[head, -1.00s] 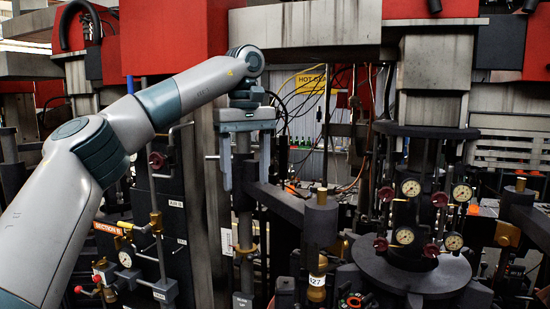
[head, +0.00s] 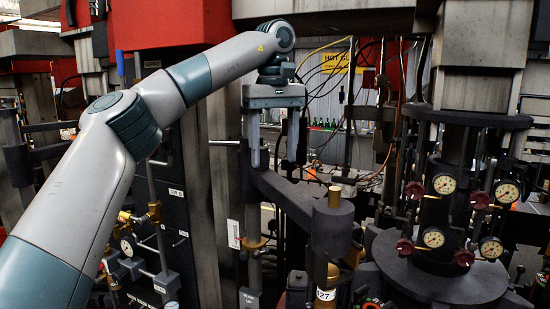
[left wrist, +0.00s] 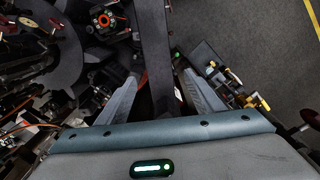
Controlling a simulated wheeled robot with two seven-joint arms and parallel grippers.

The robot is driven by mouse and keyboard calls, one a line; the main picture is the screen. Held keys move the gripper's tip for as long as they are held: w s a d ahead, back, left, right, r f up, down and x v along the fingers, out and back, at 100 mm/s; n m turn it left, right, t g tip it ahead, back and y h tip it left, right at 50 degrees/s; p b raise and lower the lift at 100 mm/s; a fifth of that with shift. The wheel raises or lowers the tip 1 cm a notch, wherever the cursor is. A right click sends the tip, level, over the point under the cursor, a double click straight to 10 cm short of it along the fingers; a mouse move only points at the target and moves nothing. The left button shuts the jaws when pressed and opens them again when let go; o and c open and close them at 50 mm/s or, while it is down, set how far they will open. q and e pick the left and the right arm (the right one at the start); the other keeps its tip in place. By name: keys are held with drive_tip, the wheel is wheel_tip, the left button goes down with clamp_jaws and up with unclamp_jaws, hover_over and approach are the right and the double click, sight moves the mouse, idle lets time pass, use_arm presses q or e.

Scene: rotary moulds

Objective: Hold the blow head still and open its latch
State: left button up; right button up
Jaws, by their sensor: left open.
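My left gripper (head: 274,163) points down with its two fingers apart and nothing between them. It hangs above a dark swing arm, which I take to be the blow head arm (head: 292,197). I cannot make out the latch for certain. My right gripper is not in view.
A round dark machine table (head: 440,280) with several pressure gauges (head: 443,184) stands at right. A dark panel with valves and brass fittings (head: 128,245) is at left. Cables (head: 390,130) hang behind the gripper. Open grey floor (left wrist: 250,35) shows in the wrist view.

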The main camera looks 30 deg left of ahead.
sight(274, 178)
use_arm(q)
drive_tip(key=shift+w+f, duration=0.1)
drive_tip(key=shift+f, duration=0.9)
wheel_tip(274, 178, down, 8)
drive_tip(key=shift+r+p, duration=0.15)
drive_tip(key=shift+p, duration=0.6)
drive_tip(key=shift+f+p, duration=0.3)
drive_tip(key=shift+f, duration=0.9)
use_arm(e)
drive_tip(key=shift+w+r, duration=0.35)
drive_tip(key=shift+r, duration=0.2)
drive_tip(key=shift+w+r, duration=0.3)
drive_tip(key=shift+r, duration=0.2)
